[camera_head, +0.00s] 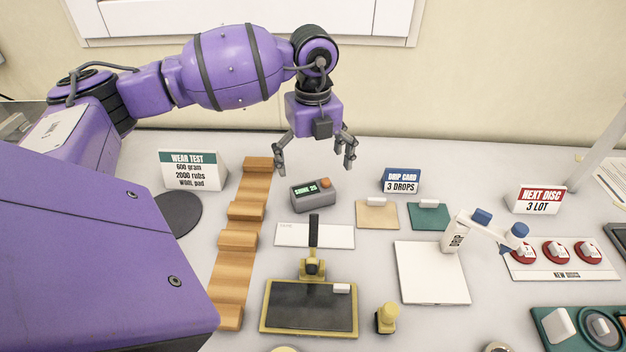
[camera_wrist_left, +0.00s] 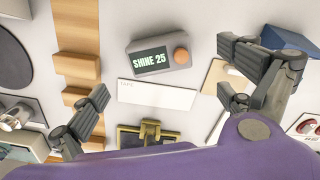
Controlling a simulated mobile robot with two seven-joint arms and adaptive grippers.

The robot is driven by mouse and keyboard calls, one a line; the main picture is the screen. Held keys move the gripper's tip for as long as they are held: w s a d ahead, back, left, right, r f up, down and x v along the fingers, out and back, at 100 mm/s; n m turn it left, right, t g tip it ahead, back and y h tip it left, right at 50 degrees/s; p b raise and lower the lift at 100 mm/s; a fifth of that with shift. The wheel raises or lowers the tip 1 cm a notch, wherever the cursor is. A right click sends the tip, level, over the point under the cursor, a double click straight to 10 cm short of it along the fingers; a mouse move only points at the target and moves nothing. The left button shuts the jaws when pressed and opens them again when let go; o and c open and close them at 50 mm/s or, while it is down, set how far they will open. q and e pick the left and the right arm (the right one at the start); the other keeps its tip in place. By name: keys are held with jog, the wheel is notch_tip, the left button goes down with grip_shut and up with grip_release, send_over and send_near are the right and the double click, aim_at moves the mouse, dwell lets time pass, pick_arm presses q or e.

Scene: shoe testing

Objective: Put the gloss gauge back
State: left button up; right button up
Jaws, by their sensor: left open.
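The gloss gauge appears to be the grey box (camera_head: 315,195) with a dark display reading "SHINE 25" and an orange button. It stands on the table just behind a white card marked with small print (camera_head: 330,237). My left gripper (camera_head: 316,163) is open and empty above and slightly behind it, fingers spread to either side. In the left wrist view the gauge (camera_wrist_left: 158,57) lies between the open fingers, apart from both. My right gripper is not in view.
A wooden stepped rack (camera_head: 231,285) stands left of the gauge. A yellow-framed dark plate with an upright handle (camera_head: 285,328) is in front. Signs reading "DRIP CARD" (camera_head: 401,181) and "WEAR TEST" (camera_head: 193,171), and a white pad (camera_head: 420,285), stand around. Small clear patches lie beside the gauge.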

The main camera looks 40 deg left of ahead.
aim_at(313, 189)
pick_arm(q)
jog(key=shift+r, duration=2.2)
